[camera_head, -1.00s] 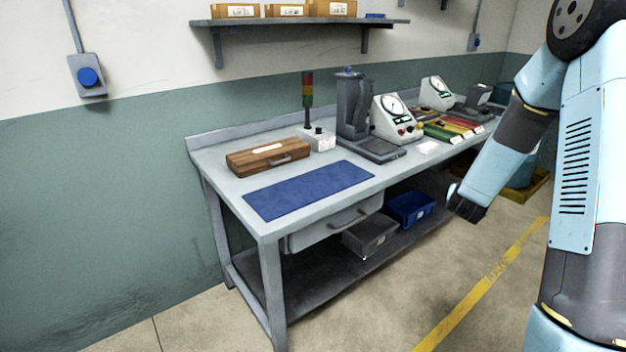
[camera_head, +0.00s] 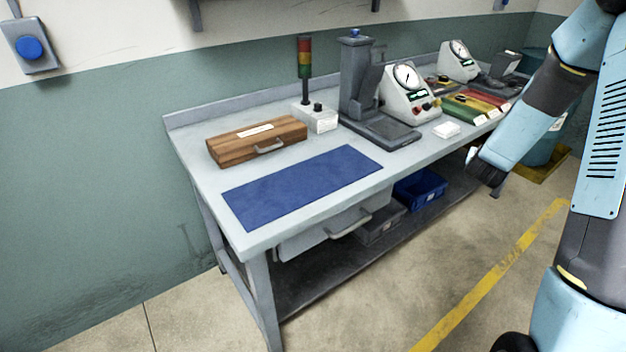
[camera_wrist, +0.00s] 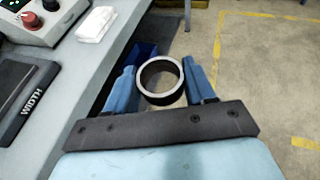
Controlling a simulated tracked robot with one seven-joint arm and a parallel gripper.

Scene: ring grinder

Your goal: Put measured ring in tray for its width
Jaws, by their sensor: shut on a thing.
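A dark metal ring (camera_wrist: 141,81) shows in the wrist view, held between the two blue fingers of my gripper (camera_wrist: 160,84). The gripper is shut on it, beside the front edge of the bench and above the floor. In the head view my gripper (camera_head: 480,172) hangs to the right of the bench front; the ring cannot be made out there. Coloured trays, red, yellow and green (camera_head: 474,105), stand on the bench at the right, with white labels too small to read. A gauge stand base marked WIDTH (camera_wrist: 30,100) lies left of my gripper in the wrist view.
The bench (camera_head: 250,238) carries a blue mat (camera_head: 300,187), a wooden case (camera_head: 255,140), a signal light (camera_head: 304,72) and dial gauges (camera_head: 408,92). A blue bin (camera_head: 420,188) and a grey bin (camera_head: 380,226) stand on the lower shelf. Floor in front is clear.

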